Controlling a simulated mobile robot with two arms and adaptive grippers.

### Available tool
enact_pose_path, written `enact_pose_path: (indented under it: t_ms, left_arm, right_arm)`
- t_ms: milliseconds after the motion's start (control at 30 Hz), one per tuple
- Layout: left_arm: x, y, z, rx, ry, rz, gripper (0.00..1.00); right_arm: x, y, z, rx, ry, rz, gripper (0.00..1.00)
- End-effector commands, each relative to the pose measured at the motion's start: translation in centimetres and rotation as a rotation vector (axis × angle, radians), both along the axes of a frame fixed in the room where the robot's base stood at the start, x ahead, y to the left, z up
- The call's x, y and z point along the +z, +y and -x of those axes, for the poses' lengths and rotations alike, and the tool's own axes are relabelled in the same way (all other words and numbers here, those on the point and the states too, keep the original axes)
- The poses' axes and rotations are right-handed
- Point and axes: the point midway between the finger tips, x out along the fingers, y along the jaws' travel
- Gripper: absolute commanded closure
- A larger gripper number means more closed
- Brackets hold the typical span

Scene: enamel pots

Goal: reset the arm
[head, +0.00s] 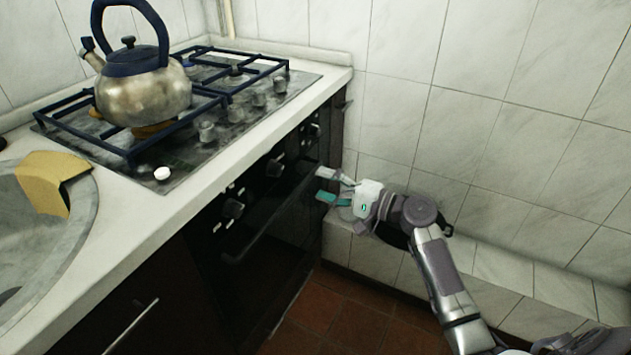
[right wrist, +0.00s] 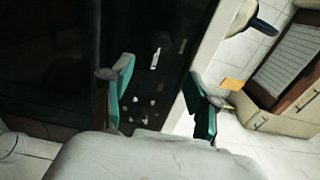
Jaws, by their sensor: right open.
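My right arm reaches in from the lower right in the head view. Its gripper (head: 327,186) is open and empty, close to the front of the dark oven (head: 270,220), near the knobs at its right end. In the right wrist view the gripper's two green-padded fingers (right wrist: 160,100) stand apart with nothing between them. Behind them is the dark oven front (right wrist: 150,50). I cannot tell whether a fingertip touches the oven. My left gripper is not in view.
A metal kettle (head: 143,95) with a blue handle stands on the gas hob (head: 215,130). A yellow sponge (head: 48,180) lies at the sink (head: 40,235). A tiled ledge (head: 385,255) and tiled wall (head: 490,130) bound the right side. The red floor (head: 335,315) shows clear.

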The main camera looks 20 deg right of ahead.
Motion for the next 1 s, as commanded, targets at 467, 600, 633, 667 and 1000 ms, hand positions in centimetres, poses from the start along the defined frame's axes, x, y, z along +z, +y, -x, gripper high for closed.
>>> enact_pose_path:
  t_ms: [467, 600, 633, 667, 1000]
  left_arm:
    - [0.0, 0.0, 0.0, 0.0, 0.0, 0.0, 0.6]
    - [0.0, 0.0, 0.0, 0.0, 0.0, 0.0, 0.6]
    - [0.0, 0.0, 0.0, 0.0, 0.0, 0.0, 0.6]
    - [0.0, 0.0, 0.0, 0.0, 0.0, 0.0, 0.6]
    - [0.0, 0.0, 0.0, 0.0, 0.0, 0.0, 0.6]
  right_arm:
    - [-0.1, 0.0, 0.0, 0.001, 0.001, 0.002, 0.4]
    - [-2.5, 1.2, 1.0, 0.02, 0.028, 0.079, 0.4]
    - [-3.5, 1.8, 1.5, 0.031, 0.04, 0.116, 0.4]
    - [-4.8, 2.5, 2.1, 0.042, 0.054, 0.161, 0.4]
    - [-23.0, 8.8, 16.9, 0.335, 0.245, 0.935, 0.4]
